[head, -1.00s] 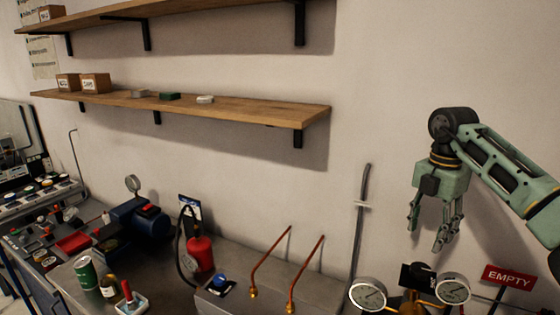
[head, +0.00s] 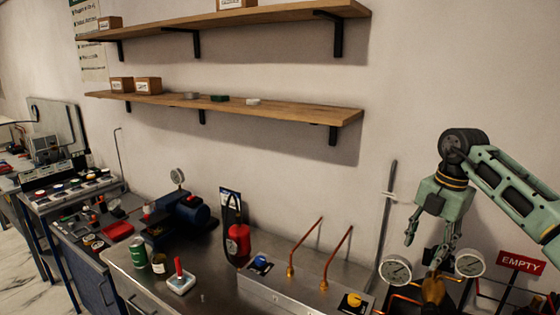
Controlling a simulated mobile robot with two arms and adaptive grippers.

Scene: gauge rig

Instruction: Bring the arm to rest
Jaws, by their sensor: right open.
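My right arm (head: 512,190), pale green with black joints, comes in from the right edge, bent at a dark round joint. My right gripper (head: 422,252) hangs from it pointing down, with its fingers apart and nothing between them. In the picture its fingertips lie between two round white-faced gauges, the left gauge (head: 396,270) and the right gauge (head: 470,263). I cannot tell whether the fingers touch the fitting there. My left gripper is not in view.
A red EMPTY sign (head: 521,262) stands right of the gauges. Copper tubes (head: 334,257) rise from a metal box on the bench. A red extinguisher-like bottle (head: 239,240) and a green can (head: 138,252) stand further left. A wooden shelf (head: 300,112) runs along the wall.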

